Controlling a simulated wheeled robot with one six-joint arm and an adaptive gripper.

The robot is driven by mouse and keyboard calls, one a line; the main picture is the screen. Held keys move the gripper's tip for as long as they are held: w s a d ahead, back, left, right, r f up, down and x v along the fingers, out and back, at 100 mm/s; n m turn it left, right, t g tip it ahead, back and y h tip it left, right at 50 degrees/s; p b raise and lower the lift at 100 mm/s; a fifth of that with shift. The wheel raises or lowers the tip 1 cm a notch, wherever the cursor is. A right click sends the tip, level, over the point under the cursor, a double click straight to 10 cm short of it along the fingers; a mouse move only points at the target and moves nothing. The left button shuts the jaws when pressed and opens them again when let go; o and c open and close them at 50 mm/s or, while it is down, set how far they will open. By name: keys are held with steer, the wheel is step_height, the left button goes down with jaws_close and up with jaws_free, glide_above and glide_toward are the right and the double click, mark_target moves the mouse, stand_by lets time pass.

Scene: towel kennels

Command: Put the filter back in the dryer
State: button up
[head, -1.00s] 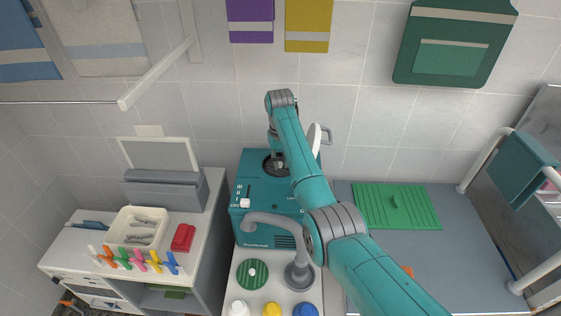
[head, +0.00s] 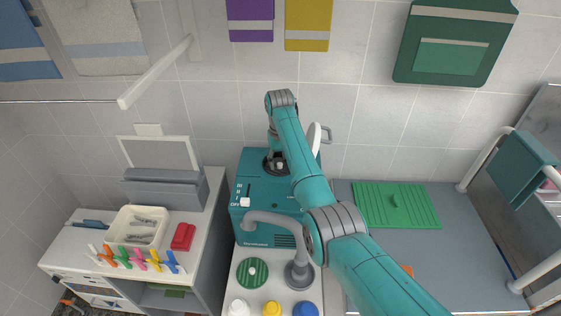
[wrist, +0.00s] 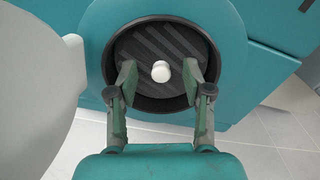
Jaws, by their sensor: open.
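The dryer (head: 262,232) is a teal box with a round black-rimmed opening on top. The filter (wrist: 135,55), a dark striped disc with a white knob (wrist: 160,71), lies inside the black ring (wrist: 147,109) of that opening. I cannot tell exactly how deep it sits. The knob also shows in the head view (head: 279,166). My gripper (wrist: 162,82) is open, with one finger on each side of the knob and gaps between. In the head view my arm hides part of the dryer. A pale round lid (head: 314,137) stands open beside the opening.
A grey bent pipe (head: 275,220) rises in front of the dryer. A green striped disc with a white knob (head: 252,273) lies on the counter near several coloured caps. A green ribbed board (head: 395,205) lies to the right. A white tray (head: 119,229) stands on the left.

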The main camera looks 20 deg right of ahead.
steer(key=shift+r, duration=0.1)
steer(key=shift+r, duration=3.65)
